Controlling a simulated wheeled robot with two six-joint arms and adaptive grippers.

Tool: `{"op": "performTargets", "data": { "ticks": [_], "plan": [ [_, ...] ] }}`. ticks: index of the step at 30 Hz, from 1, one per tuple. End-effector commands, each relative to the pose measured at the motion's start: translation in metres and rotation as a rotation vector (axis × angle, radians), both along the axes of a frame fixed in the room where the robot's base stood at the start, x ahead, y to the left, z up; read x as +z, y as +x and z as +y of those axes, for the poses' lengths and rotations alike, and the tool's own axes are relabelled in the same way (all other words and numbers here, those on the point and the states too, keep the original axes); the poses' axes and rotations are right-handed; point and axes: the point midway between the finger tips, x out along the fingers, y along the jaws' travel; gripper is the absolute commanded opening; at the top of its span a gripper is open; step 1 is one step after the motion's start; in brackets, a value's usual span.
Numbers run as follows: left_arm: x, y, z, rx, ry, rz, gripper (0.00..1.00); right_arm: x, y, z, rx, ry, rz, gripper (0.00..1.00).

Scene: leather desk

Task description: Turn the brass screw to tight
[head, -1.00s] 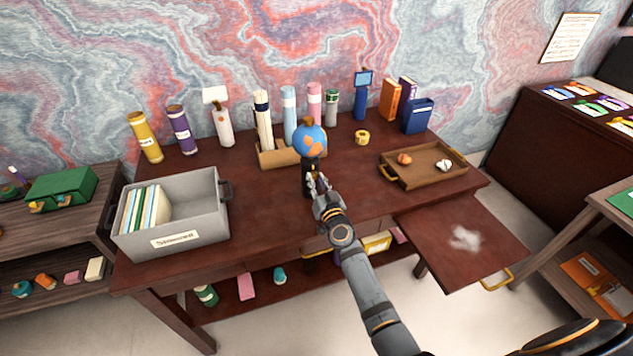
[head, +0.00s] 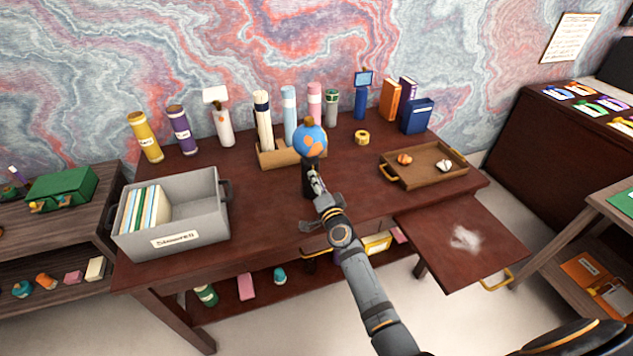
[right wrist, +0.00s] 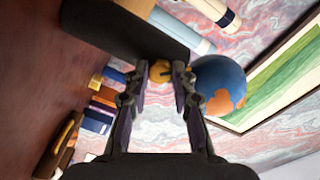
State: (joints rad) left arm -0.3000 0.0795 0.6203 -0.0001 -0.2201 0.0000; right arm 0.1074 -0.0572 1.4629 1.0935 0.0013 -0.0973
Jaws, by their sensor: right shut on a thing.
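A blue globe with orange patches (head: 310,142) stands on a dark stand (head: 308,180) in the middle of the desk. It also shows in the right wrist view (right wrist: 220,84), where the dark stand (right wrist: 125,28) crosses the top. My right gripper (head: 316,180) is at the stand, just below the globe. In the right wrist view its fingertips (right wrist: 168,76) are closed on the brass screw (right wrist: 160,70), at the side of the stand. In the head view the gripper hides the screw. My left gripper is in neither view.
A grey bin with folders (head: 205,222) stands on the desk's left. A wooden tray (head: 425,178) with two small objects is at the right. Rolled tubes in a holder (head: 268,158) stand behind the globe. The desk's front middle (head: 265,215) is clear.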

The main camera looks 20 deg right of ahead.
Motion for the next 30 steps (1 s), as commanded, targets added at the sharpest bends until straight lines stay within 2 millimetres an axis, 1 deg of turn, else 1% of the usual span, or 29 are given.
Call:
{"op": "performTargets", "data": {
  "ticks": [9, 18, 24, 30],
  "plan": [
    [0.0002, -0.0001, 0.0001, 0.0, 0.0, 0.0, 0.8, -0.0003, -0.0001, 0.0002, 0.0, 0.299, 0.002, 0.0],
    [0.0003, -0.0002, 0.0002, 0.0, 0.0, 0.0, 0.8, -0.0002, -0.0002, 0.0002, 0.0, 0.554, 0.004, 0.0],
    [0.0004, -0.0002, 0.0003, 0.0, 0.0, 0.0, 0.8, -0.0002, -0.0002, 0.0002, 0.0, 0.678, 0.004, 0.0],
    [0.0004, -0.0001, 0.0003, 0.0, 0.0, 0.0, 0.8, -0.0002, -0.0002, 0.0001, 0.0, 0.756, 0.005, 0.0]
  ]
}}
